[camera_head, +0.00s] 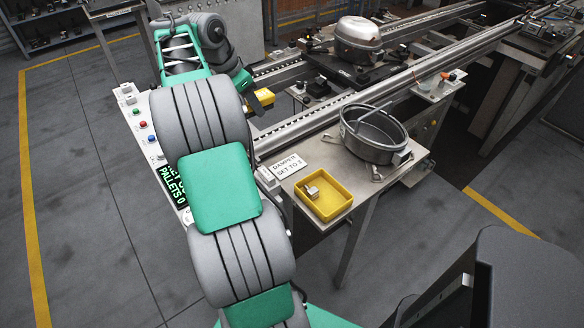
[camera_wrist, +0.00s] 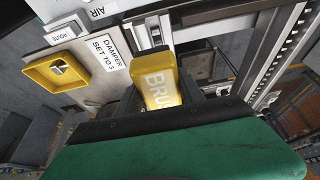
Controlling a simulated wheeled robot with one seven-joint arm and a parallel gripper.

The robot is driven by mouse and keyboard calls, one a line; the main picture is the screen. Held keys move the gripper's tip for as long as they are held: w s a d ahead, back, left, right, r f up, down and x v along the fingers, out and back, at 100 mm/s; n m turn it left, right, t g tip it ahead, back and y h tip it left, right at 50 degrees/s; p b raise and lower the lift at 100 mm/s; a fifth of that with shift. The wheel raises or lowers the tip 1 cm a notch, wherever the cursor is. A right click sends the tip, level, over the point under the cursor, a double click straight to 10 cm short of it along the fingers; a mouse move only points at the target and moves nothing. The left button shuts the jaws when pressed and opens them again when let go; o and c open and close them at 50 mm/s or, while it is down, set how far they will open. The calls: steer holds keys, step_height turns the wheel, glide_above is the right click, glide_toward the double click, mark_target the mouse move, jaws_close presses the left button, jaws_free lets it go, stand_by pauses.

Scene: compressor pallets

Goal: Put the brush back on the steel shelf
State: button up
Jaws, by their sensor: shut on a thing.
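The brush (camera_wrist: 161,90) is a yellow block with white lettering that reads "BRUS", the rest cut off by my gripper. My gripper (camera_wrist: 165,104) is shut on it; the dark fingers flank it in the wrist view. In the head view the yellow brush (camera_head: 262,101) shows at the end of my arm, beside the rails, partly hidden by my gripper (camera_head: 256,98). A metal shelf rack (camera_head: 40,42) with small dark items stands at the far top left; I cannot tell whether it is the steel shelf.
A bench (camera_head: 352,183) carries a yellow tray (camera_head: 341,208) with a small metal part, a "DAMPER SET TO 3" card (camera_head: 289,166) and a round metal pot (camera_head: 373,150). Conveyor rails (camera_head: 310,125) run behind, with a compressor (camera_head: 357,42). A button panel (camera_head: 143,125) is left of my arm. Floor is clear at left.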

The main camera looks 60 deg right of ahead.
steer(key=s+a+f+b, duration=0.2)
steer(key=s+f+b, duration=0.3)
steer(key=s, duration=0.5)
glide_above(295, 166)
steer(key=f, duration=0.5)
steer(key=shift+w+a+b, duration=0.35)
steer(key=shift+w, duration=0.05)
step_height(295, 166, down, 2)
steer(key=shift+s+f, duration=0.15)
steer(key=shift+f, duration=0.2)
steer(key=shift+a+f+b, duration=0.1)
steer(key=shift+f+b, duration=0.55)
steer(key=shift+b, duration=0.05)
